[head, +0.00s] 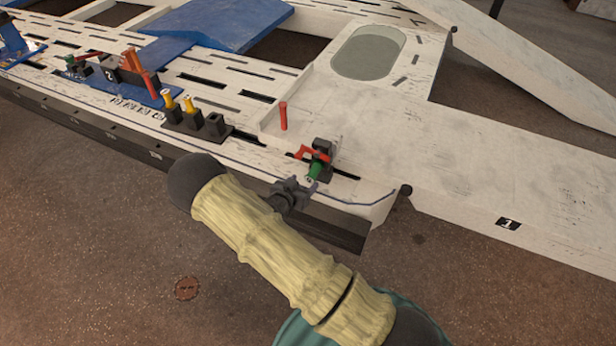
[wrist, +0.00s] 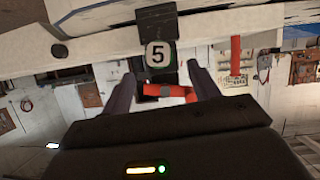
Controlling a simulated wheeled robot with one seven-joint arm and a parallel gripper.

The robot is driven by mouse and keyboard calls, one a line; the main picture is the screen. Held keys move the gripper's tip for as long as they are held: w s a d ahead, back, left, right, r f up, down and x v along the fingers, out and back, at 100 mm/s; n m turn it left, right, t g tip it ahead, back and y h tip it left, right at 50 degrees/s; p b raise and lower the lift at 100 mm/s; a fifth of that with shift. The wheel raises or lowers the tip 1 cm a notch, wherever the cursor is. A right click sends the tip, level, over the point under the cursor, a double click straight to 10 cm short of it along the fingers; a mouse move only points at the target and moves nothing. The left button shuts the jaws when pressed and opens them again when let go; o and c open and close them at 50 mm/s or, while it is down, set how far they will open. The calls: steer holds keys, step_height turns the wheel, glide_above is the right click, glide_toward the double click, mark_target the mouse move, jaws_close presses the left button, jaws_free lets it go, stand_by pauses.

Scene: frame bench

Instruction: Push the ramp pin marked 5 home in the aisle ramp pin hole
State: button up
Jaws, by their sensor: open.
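In the head view a black block (head: 323,148) stands at the front edge of the white bench, with a red bar (head: 311,153) and a green pin (head: 315,170) at it. In the wrist view a white tag marked 5 (wrist: 158,54) faces me, just beyond my fingertips. The red bar (wrist: 168,91) shows low between the fingers. My gripper (wrist: 160,75) is open and empty, its fingers on either side of the space below the tag. In the head view my gripper (head: 305,187) is close in front of the green pin. The pin hole and pin depth are hidden.
A red upright (head: 283,116) stands left of the block. A black holder (head: 214,127) with yellow-topped pins stands farther left. A white ramp marked 1 (head: 470,150) stretches right.

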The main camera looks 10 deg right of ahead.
steer(key=p+v, duration=0.2)
steer(key=v, duration=0.9)
steer(key=shift+s, duration=0.15)
step_height(320, 180, up, 12)
steer(key=s+d+n+g+y, duration=0.3)
steer(key=g+y, duration=0.2)
steer(key=y, duration=0.3)
steer(key=s+d+r+n+g, duration=0.35)
steer(key=s+d+r, duration=0.5)
steer(key=s, duration=0.45)
step_height(320, 180, up, 29)
steer(key=p, duration=2.8)
steer(key=shift+t+p, duration=0.35)
